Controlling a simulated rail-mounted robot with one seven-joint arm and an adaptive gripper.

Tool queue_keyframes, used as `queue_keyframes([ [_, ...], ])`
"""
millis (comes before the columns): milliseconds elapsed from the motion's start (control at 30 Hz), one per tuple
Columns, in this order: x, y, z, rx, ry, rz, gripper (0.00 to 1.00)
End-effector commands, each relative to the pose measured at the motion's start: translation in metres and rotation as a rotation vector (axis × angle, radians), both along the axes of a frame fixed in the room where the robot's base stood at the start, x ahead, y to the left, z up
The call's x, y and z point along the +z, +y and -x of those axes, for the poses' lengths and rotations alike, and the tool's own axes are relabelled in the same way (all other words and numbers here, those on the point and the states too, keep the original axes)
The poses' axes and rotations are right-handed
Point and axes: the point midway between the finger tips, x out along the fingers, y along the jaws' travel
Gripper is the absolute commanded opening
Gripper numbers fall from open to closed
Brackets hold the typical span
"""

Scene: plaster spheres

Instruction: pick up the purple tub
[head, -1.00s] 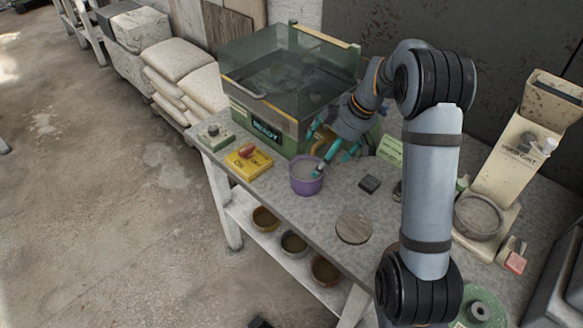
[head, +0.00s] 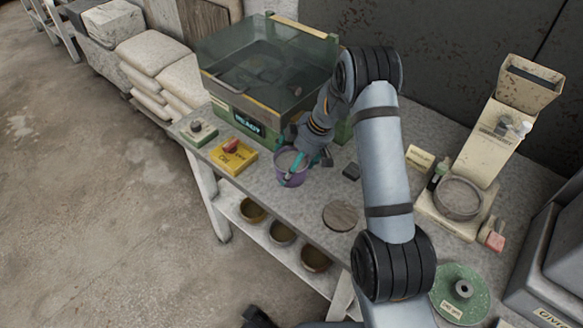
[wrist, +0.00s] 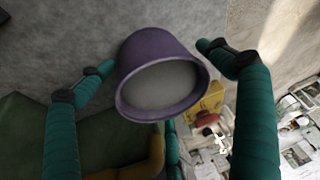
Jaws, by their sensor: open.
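The purple tub (head: 291,170) stands upright near the front edge of the grey bench, filled with something pale grey. In the wrist view the tub (wrist: 150,48) lies between the spread teal fingers of my gripper (wrist: 155,75). The fingers are open, one to each side of the tub; I cannot tell whether either touches it. In the head view my gripper (head: 307,165) is at the tub, and its wrist partly hides the tub's far side.
A yellow switch box (head: 234,157) with a red knob is close left of the tub. The glass-walled green machine (head: 265,75) stands behind. Bowls (head: 282,233) sit on the shelf below.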

Motion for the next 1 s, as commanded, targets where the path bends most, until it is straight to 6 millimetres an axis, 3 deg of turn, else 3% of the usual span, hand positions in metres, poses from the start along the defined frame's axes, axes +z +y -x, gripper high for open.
queue_keyframes([
  [167, -0.0002, 0.0005, 0.0002, 0.0, -0.001, 0.0, 0.92],
  [1000, -0.0009, 0.0013, 0.0022, 0.001, 0.005, -0.001, 0.42],
])
